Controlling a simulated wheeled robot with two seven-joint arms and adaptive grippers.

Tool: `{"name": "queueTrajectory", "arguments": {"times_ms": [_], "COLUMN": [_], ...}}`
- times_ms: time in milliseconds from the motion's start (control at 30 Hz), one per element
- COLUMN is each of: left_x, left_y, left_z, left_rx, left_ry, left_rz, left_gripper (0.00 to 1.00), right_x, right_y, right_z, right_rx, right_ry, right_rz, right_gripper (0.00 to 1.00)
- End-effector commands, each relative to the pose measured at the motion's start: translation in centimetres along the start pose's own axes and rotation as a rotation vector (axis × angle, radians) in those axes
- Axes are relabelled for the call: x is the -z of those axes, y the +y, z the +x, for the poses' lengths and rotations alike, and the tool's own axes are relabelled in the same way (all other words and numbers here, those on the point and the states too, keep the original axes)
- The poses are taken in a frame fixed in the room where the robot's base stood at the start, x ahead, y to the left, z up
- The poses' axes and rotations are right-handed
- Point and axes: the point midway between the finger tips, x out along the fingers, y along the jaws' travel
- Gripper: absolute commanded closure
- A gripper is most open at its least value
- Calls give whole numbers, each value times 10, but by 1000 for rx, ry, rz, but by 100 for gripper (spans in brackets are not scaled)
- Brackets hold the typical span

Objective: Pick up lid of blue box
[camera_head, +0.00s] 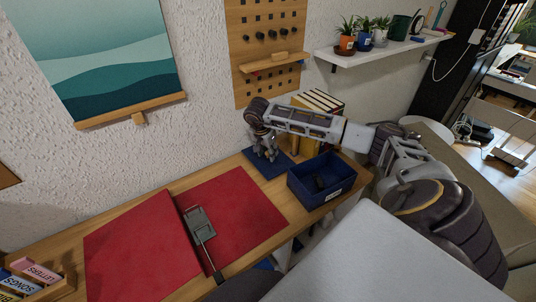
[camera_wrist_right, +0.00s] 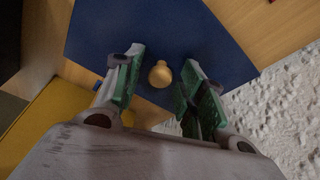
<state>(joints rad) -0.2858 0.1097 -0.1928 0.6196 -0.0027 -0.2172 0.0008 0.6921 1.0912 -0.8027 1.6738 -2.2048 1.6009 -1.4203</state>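The blue lid (camera_head: 272,172) lies flat on the wooden desk, to the left of the open blue box (camera_head: 324,197). In the right wrist view the lid (camera_wrist_right: 125,32) has a round gold knob (camera_wrist_right: 160,74). My right gripper (camera_head: 267,150) is pointed down over the lid. In the wrist view its green-padded fingers (camera_wrist_right: 157,88) are apart, one on each side of the knob, with gaps on both sides. I cannot tell how high the fingertips are above the lid. My left gripper is not in view.
A dark object (camera_head: 320,183) is inside the box. Books (camera_head: 318,101) stand behind the lid by the wall. A pegboard (camera_head: 268,75) and a plant shelf (camera_head: 385,45) are on the wall.

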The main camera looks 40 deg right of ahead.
Motion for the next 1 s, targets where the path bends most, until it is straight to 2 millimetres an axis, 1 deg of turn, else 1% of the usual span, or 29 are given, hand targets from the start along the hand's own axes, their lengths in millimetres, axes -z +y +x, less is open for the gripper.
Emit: {"name": "queueTrajectory", "arguments": {"times_ms": [33, 267, 667, 867, 1000], "left_x": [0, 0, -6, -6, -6], "left_y": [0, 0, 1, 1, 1], "left_z": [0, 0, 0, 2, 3], "left_rx": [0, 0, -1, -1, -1], "left_ry": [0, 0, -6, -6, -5], "left_rz": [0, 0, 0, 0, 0], "left_gripper": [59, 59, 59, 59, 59], "right_x": [0, 0, 1, 5, 10], "right_y": [0, 0, 0, -1, -1], "right_z": [0, 0, -3, -17, -35], "right_rx": [0, 0, 1, 3, 4], "right_ry": [0, 0, 1, 1, 1], "right_rz": [0, 0, 0, 1, 1], "right_gripper": [71, 100, 100, 100, 100]}}
